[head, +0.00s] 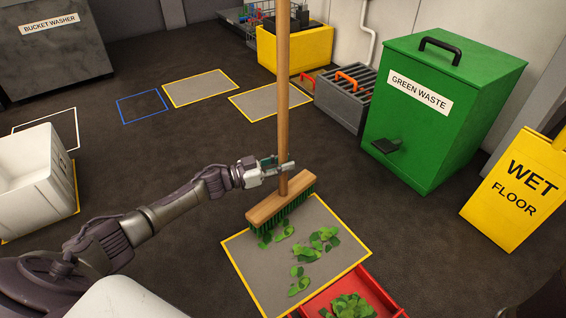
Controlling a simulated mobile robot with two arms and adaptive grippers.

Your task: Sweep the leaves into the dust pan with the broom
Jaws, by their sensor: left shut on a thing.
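The broom (282,199) stands nearly upright, with a wooden handle, a wooden head and green bristles. My left gripper (279,168) is shut on the broom handle just above the head. The bristles rest at the far left part of a grey mat (255,270) with a yellow border. Several green leaves (319,241) lie on the mat in front of the bristles. The red dust pan (385,297) is at the bottom of the view, at the mat's near edge, and holds a pile of leaves (350,305). Its near part is cut off. My right gripper is not in view.
A green waste bin (433,135) stands at the right, beside a yellow wet floor sign (517,187). A grey crate (345,98) and a yellow bin (294,48) are at the back. A white bin (27,185) is at the left. The dark floor around the mat is mostly clear.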

